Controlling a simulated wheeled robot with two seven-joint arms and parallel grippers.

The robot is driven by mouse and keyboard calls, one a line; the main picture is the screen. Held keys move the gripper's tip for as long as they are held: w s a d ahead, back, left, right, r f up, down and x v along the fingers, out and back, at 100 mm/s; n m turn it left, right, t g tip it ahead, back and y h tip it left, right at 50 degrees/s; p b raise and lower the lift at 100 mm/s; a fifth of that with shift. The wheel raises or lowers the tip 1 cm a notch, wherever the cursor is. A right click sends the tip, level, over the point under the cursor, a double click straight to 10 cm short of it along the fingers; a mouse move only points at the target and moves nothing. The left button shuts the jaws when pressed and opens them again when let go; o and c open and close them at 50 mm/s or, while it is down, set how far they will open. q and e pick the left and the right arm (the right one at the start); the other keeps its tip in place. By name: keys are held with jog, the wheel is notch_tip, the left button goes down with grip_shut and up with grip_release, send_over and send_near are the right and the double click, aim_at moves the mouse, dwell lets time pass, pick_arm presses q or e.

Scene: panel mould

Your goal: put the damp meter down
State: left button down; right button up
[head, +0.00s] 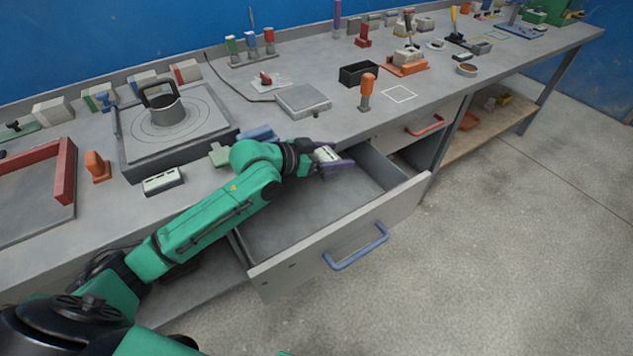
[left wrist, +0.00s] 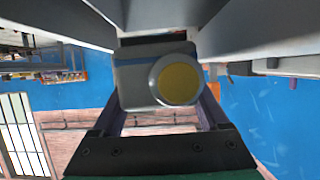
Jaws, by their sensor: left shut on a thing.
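My left gripper (head: 333,162) has purple fingers and is shut on the damp meter (head: 326,154), a small pale grey block. In the left wrist view the damp meter (left wrist: 135,78) shows a round yellow face with a pale rim, held between the two fingers. In the head view the gripper holds it above the open grey drawer (head: 345,238), near the drawer's back edge by the bench front. The part of the drawer floor that shows is bare; my arm hides some of its left side. My right gripper is not in view.
The grey bench (head: 215,185) bears a pale device with a dark display (head: 163,181), a round-plate stand (head: 165,118), a grey flat box (head: 302,100), an orange-handled tool (head: 367,90) and a black tray (head: 358,74). The drawer's blue handle (head: 357,247) sticks out in front.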

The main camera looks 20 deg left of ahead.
pick_arm(q)
jog(key=f, duration=0.5)
jog(key=f+b, duration=0.1)
jog(key=f, duration=0.4)
jog(key=f+b, duration=0.1)
jog(key=f, duration=0.5)
jog(key=shift+s+f, duration=0.1)
jog(key=shift+s, duration=0.25)
jog(key=shift+f, duration=0.15)
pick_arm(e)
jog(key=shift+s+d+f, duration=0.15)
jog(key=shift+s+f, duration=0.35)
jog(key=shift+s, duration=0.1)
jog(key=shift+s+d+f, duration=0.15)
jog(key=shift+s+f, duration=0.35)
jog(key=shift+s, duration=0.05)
pick_arm(q)
jog(key=shift+f+b, duration=0.6)
jog(key=shift+b, duration=0.15)
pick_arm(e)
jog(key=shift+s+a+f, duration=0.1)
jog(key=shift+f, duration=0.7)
